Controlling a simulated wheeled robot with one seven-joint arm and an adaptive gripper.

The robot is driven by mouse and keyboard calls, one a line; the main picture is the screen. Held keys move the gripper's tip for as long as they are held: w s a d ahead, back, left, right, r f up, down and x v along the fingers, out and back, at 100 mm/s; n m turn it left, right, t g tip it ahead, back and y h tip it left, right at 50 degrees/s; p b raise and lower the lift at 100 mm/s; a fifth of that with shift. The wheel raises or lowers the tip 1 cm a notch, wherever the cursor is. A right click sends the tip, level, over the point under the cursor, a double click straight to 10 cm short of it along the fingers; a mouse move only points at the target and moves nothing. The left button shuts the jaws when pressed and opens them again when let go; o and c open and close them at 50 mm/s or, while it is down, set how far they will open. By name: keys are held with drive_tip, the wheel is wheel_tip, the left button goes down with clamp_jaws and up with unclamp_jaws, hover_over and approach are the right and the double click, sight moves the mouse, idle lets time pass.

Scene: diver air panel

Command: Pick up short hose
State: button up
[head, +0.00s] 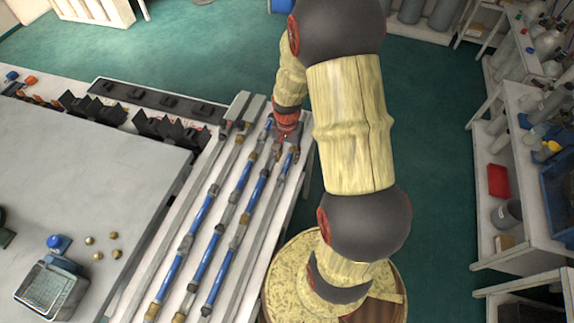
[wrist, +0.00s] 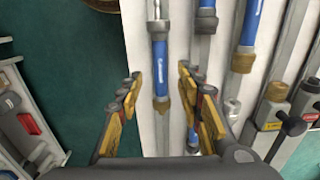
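Several blue hoses with grey and brass end fittings lie in parallel rows on a white rack (head: 235,279). I cannot tell for certain which is the short hose. In the wrist view, one blue hose (wrist: 161,68) with a brass end shows between the fingertips of my gripper (wrist: 158,76), which is open and empty. I cannot tell how far above the hose the fingers are. In the head view my gripper (head: 284,136) is over the far right end of the rack, partly hidden by my arm. A blue hose (head: 288,162) shows just below it.
Grey bars with dark clamps (wrist: 271,115) lie beside the hoses. A white table (head: 75,150) with a wire basket (head: 50,292) and small brass fittings is at left.

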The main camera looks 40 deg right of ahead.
sight(287, 162)
wheel_tip(287, 162, down, 4)
drive_tip(key=shift+f+b, duration=0.1)
drive_tip(key=shift+b, duration=0.35)
drive_tip(key=shift+c, duration=1.3)
clamp_jaws()
drive_tip(key=shift+w, duration=0.1)
